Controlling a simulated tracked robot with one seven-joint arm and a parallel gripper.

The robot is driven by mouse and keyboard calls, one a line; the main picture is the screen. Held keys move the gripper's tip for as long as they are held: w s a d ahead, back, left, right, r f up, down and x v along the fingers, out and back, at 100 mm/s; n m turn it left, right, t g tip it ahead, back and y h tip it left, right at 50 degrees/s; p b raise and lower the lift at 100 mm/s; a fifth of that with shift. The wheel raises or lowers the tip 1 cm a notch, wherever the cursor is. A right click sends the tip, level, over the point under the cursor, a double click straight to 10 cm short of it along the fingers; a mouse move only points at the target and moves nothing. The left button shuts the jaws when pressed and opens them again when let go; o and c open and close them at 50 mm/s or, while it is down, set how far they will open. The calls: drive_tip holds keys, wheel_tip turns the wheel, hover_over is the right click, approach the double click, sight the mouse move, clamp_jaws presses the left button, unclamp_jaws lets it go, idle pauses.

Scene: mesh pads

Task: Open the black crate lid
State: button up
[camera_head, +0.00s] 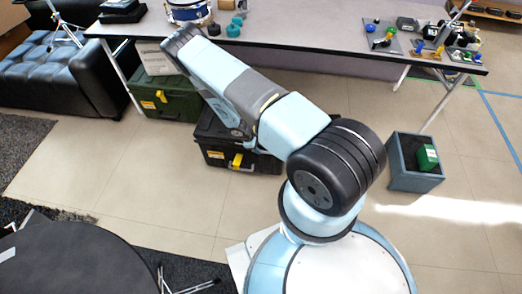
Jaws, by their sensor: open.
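The black crate (212,144) stands on the floor by the table's front edge, near the picture's centre. It has a yellow latch (237,160) on its front and a yellow label on the left of its front. My arm passes over it and hides much of its top, so I cannot tell whether its lid is fully shut. My arm reaches up and left from my base, over the crate. My gripper cannot be made out; the arm's own links seem to hide it.
A green case (172,108) with a white box on it stands left of the crate. The grey table (290,40) spans the back, above the crate's rear. A blue-grey open bin (412,181) holds a green box at right. A dark round table (70,262) is front left.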

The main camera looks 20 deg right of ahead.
drive_tip(key=shift+x, duration=1.65)
clamp_jaws()
drive_tip(key=shift+w, duration=0.1)
